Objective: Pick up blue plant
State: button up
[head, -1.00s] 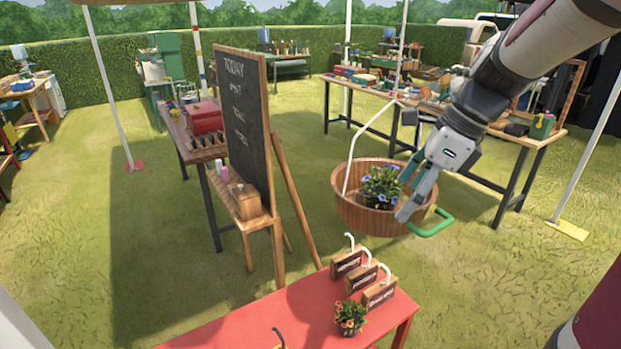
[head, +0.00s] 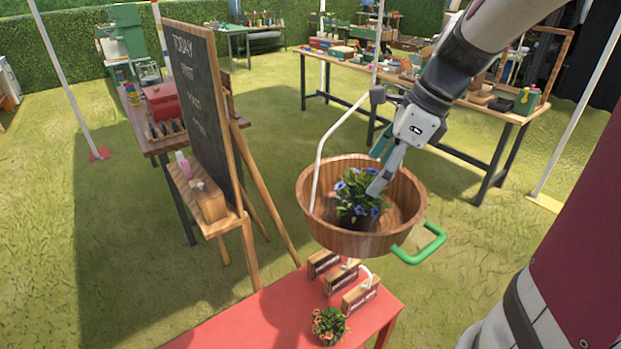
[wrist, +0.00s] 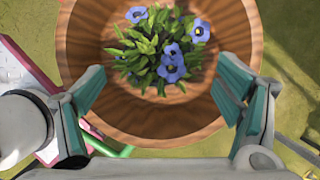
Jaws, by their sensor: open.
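The blue plant (head: 357,196), with blue flowers and green leaves, sits inside a round wooden tub (head: 405,197). In the wrist view the blue plant (wrist: 158,48) is at the top middle, inside the wooden tub (wrist: 85,45). My gripper (head: 378,172) is at the tub, close to the plant's upper right in the head view. In the wrist view my gripper (wrist: 165,95) has its two green-padded fingers wide apart with nothing between them, the plant ahead of them. The plant's lower part is partly hidden by leaves.
The tub has a green handle (head: 420,245) and a tall white handle (head: 320,160). A red table (head: 270,318) below holds small wooden signs (head: 340,280) and an orange flower plant (head: 328,325). A chalkboard (head: 196,105) stands left.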

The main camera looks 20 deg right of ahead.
aim_at(362, 206)
jog(key=x, duration=0.5)
jog(key=shift+w+f+b, duration=0.1)
jog(key=shift+f+b, duration=0.25)
jog(key=shift+f, duration=0.05)
jog(key=shift+b+x, duration=0.4)
jog(key=shift+x, duration=2.5)
jog(key=shift+a, duration=0.1)
jog(key=shift+c, duration=0.2)
jog(key=shift+r, duration=0.1)
jog(key=c, duration=1.3)
